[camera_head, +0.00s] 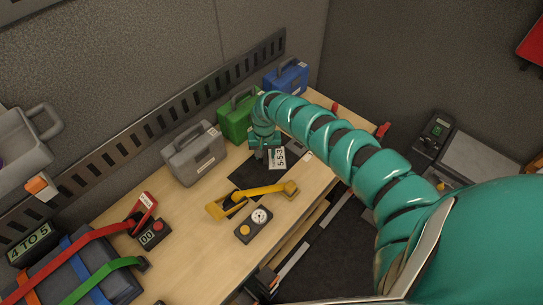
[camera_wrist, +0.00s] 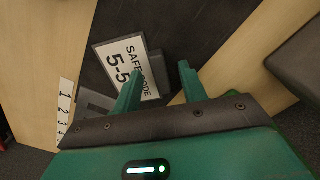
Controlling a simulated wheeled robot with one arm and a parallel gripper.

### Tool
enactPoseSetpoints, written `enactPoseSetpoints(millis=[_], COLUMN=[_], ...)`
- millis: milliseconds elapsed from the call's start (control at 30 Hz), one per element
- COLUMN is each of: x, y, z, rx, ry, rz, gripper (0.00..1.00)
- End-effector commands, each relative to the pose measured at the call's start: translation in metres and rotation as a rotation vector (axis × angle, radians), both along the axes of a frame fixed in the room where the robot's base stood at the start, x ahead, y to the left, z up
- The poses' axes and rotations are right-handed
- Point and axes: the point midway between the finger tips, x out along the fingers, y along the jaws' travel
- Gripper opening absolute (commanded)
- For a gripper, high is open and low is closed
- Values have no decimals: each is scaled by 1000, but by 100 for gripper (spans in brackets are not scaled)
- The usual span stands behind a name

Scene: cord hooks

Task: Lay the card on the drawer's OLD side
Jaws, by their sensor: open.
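The card (camera_wrist: 118,62) is white with black print reading SAFE CODE and 5-5, its remaining print hidden by a finger. It sits against grey pieces over a dark mat (camera_wrist: 185,25); I cannot tell whether it leans or lies flat. In the head view the card (camera_head: 278,158) shows beside my gripper (camera_head: 264,150). In the wrist view my gripper (camera_wrist: 158,72) is open, its left finger overlapping the card and the right finger to the card's right. It does not hold the card. No drawer side marked OLD is readable.
A yellow jointed tool (camera_head: 250,198) and a small dial box (camera_head: 254,224) lie in front of the mat. Grey (camera_head: 195,153), green (camera_head: 236,118) and blue (camera_head: 287,77) cases stand along the wall.

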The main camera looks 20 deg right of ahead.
Motion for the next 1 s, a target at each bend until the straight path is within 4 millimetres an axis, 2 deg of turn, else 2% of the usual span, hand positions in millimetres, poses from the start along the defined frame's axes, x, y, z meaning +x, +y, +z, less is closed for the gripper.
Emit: enactPoseSetpoints(millis=[200, 433, 467, 600, 667, 1000], x=[-1, 0, 0, 0, 0, 0], y=[0, -1, -1, -1, -1, -1], z=[-12, -12, -12, -12, -12, -11], rx=[-1, -1, -1, -1, -1, -1], ry=[1, 0, 0, 0, 0, 0], rz=[-1, -2, -1, -1, -1, -1], gripper=[42, 42, 38, 10, 0, 0])
